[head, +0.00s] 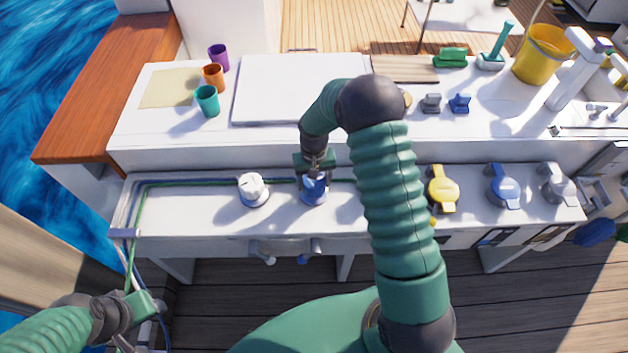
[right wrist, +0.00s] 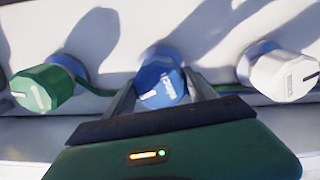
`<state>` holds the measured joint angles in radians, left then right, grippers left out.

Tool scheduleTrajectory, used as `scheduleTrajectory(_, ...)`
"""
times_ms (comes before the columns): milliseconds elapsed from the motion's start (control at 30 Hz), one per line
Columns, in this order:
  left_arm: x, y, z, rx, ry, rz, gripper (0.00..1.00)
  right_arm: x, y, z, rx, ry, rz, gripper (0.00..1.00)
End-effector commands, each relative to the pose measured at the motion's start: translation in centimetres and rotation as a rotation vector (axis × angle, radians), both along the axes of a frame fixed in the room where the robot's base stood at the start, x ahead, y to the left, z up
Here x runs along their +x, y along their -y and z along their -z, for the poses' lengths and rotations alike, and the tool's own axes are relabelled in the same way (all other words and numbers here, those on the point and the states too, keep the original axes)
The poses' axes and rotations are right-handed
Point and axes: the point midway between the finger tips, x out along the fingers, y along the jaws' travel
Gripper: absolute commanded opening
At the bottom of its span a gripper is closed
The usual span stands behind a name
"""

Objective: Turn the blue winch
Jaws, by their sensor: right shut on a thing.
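A round blue knob (head: 314,192), which I take as the winch, stands on the white lower ledge. In the right wrist view the blue knob (right wrist: 160,84) has a white mark and small lettering. My right gripper (head: 315,177) reaches down over it and is shut on it, a finger on each side (right wrist: 162,92). My arm hides part of the ledge to its right. My left gripper (head: 143,306) is low at the left, away from the knob; its fingers are not clear.
A white knob (head: 253,188) is close to the left of the blue one. A green knob (right wrist: 42,88) flanks it in the wrist view. Yellow (head: 442,190), blue (head: 503,188) and grey (head: 558,186) winch-like fittings stand right. Cups (head: 207,100) and a bucket (head: 543,55) are on the upper counter.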

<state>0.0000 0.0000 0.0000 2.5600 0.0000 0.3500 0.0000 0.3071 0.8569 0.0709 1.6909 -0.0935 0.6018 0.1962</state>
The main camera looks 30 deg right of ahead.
Motion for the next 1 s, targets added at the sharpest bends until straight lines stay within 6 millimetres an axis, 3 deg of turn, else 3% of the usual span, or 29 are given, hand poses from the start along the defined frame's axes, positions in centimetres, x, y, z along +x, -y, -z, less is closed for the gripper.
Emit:
scheduleTrajectory(67,0.0,0.0,-0.1,0.000,0.000,0.000,0.50,0.8,0.3,-0.6,-0.008,0.023,0.000,0.24)
scheduleTrajectory(100,0.0,0.0,-0.1,0.000,0.000,0.000,0.50,0.8,0.3,-0.6,-0.008,0.023,0.000,0.65)
scheduleTrajectory(267,0.0,0.0,-0.1,0.000,0.000,0.000,0.50,0.6,0.3,-0.4,-0.005,0.016,-0.001,0.86)
scheduleTrajectory(533,0.0,0.0,0.0,0.000,0.000,0.000,0.50,0.3,0.2,-0.2,-0.004,0.009,-0.001,0.86)
scheduleTrajectory(667,0.0,0.0,-0.2,0.000,0.000,0.000,0.50,0.4,0.2,-1.2,-0.004,0.009,-0.001,0.86)
scheduleTrajectory(767,0.0,0.0,-0.5,0.000,0.000,0.000,0.50,0.4,0.2,-3.3,-0.004,0.012,-0.001,0.86)
scheduleTrajectory(1000,0.0,0.0,-1.2,0.000,0.000,0.000,0.50,0.5,0.2,-10.4,-0.005,0.014,-0.001,0.86)
